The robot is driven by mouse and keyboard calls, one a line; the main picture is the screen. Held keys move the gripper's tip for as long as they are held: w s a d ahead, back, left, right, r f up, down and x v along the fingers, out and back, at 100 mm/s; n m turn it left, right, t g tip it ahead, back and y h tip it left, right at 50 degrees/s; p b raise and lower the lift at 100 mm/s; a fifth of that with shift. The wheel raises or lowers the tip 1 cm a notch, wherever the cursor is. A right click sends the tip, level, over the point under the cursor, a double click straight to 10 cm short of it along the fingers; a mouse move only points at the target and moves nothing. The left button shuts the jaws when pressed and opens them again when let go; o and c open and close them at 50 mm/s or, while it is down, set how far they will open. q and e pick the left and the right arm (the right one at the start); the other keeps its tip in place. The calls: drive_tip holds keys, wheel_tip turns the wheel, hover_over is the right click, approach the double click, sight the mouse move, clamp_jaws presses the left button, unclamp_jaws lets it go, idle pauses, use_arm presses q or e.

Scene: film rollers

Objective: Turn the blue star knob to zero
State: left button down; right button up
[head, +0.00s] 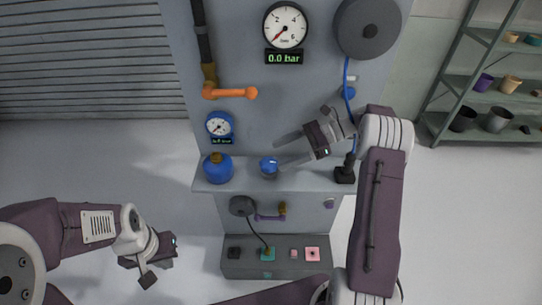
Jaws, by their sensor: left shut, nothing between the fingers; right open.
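A round blue knob-like part (269,166) sits at the panel's ledge, below centre; its star shape is too small to make out. Another blue part (348,93) is on the panel at upper right, partly crossed by a blue line. I cannot tell for certain which is the star knob. My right gripper (278,153) is open, its fingers pointing left, their tips close to the lower blue part; contact cannot be told. My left gripper (150,273) is shut and empty at lower left, away from the panel. The large gauge (285,25) displays 0.0 bar.
A smaller blue gauge (219,124) and a blue vessel (217,168) are on the left of the panel. An orange lever (233,93) sticks out above them. A grey box with buttons (275,257) stands below. Shelves (490,85) are at right. Floor on the left is clear.

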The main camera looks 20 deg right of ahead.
drive_tip(key=s+d+r, duration=0.3)
drive_tip(key=s+d, duration=0.1)
drive_tip(key=shift+s+r, duration=0.25)
drive_tip(key=shift+r, duration=0.05)
drive_tip(key=shift+d, duration=0.1)
